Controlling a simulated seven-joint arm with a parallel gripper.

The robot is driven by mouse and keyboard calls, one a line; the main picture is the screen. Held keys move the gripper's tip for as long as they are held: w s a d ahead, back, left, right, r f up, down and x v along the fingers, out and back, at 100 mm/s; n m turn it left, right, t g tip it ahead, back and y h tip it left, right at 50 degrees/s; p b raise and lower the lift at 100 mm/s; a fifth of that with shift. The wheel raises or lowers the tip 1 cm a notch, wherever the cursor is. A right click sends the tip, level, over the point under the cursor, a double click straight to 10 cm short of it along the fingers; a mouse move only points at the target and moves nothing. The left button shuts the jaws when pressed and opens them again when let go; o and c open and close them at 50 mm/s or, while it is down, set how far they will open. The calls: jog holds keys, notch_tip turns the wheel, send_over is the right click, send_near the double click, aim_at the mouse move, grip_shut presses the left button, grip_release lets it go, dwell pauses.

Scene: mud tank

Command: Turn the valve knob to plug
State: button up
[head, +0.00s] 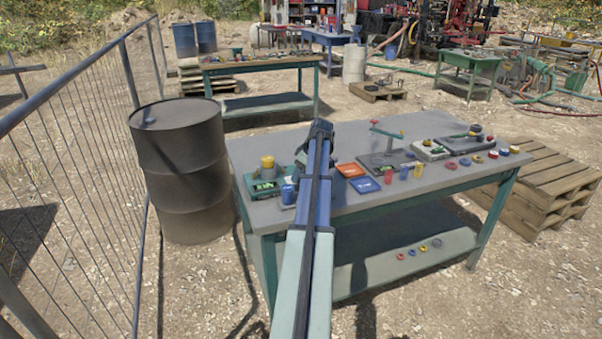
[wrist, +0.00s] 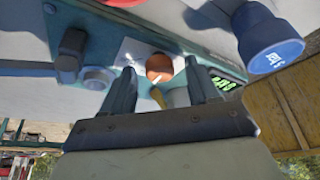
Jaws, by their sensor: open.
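In the wrist view, my gripper (wrist: 160,72) is open, its two dark fingers apart. A round orange knob (wrist: 160,63) with a white mark shows between the fingertips, with a yellow part (wrist: 158,96) below it. I cannot tell whether a finger touches it. They are at a teal panel (wrist: 215,50) with a white plate and a green lettered display (wrist: 224,84); its words are not readable. In the head view, a green panel (head: 256,185) with a yellow-topped fitting (head: 267,162) stands at the table's left end. My arm hides the fingertips there.
A blue labelled cylinder (wrist: 268,38) stands close beside the panel. The grey table (head: 330,185) also holds an orange tray (head: 350,170), a blue tray (head: 365,185), small coloured cylinders and a red-levered device (head: 387,133). A black drum (head: 180,165) stands left of the table.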

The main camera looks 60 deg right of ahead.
jog(key=c, duration=1)
jog(key=shift+c, duration=0.2)
jog(key=shift+m, duration=0.3)
jog(key=m, duration=0.1)
jog(key=m+h, duration=0.1)
jog(key=m, duration=0.1)
jog(key=m+h, duration=0.1)
jog(key=shift+a+g, duration=0.3)
jog(key=m+g+h, duration=0.1)
jog(key=m, duration=0.4)
jog(key=shift+w, duration=0.2)
jog(key=shift+m+g, duration=0.3)
jog(key=o, duration=1)
